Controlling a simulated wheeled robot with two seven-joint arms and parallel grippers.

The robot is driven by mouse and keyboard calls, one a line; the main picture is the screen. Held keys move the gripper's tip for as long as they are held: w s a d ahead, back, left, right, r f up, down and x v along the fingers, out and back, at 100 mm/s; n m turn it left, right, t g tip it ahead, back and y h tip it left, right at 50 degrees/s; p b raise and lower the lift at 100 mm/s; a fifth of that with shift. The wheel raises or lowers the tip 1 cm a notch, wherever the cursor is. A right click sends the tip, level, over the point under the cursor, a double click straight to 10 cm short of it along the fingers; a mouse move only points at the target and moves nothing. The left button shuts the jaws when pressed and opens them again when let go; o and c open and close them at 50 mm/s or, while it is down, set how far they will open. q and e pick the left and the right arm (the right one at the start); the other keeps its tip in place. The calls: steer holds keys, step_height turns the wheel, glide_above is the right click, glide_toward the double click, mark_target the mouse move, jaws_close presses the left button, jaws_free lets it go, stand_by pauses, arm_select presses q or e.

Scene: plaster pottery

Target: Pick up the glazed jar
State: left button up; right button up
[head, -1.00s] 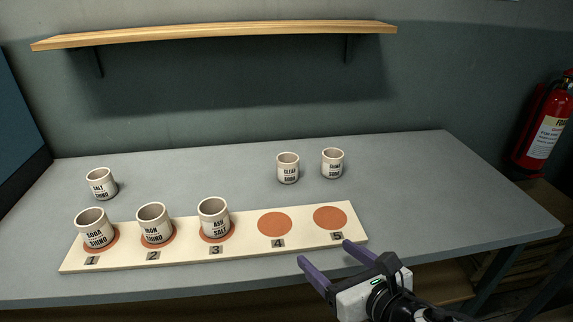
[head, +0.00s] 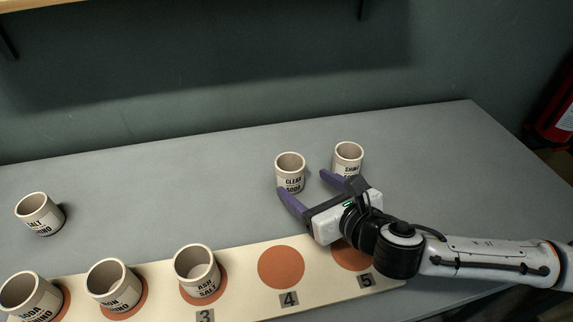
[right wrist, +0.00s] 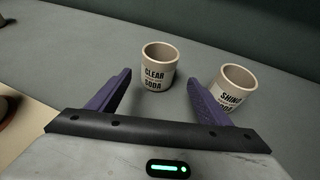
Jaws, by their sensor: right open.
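The jar labelled CLEAR SODA (head: 290,166) stands upright at the back of the table, with a pale body and a tan-grey rim. My right gripper (head: 304,184) is open just in front of it. In the right wrist view, this jar (right wrist: 157,74) shows between and just beyond the purple fingertips (right wrist: 161,80), with nothing gripped. A jar labelled SHINO (head: 348,157) stands to its right, its lower part hidden by the right finger; it also shows in the right wrist view (right wrist: 233,84). I cannot tell from the labels which is the glazed jar. My left gripper is out of view.
A cream board (head: 240,262) with numbered orange discs runs along the front. Three labelled jars stand on its left part, including ASH SALT (head: 196,270); disc 4 (head: 281,267) is bare. A SALT SHINO jar (head: 38,214) stands at the left. The table's middle is clear.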

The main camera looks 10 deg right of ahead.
mark_target(296, 179)
steer(key=x, duration=0.7)
steer(key=shift+w+a, duration=0.3)
steer(key=shift+w, duration=0.05)
steer(key=c, duration=1.2)
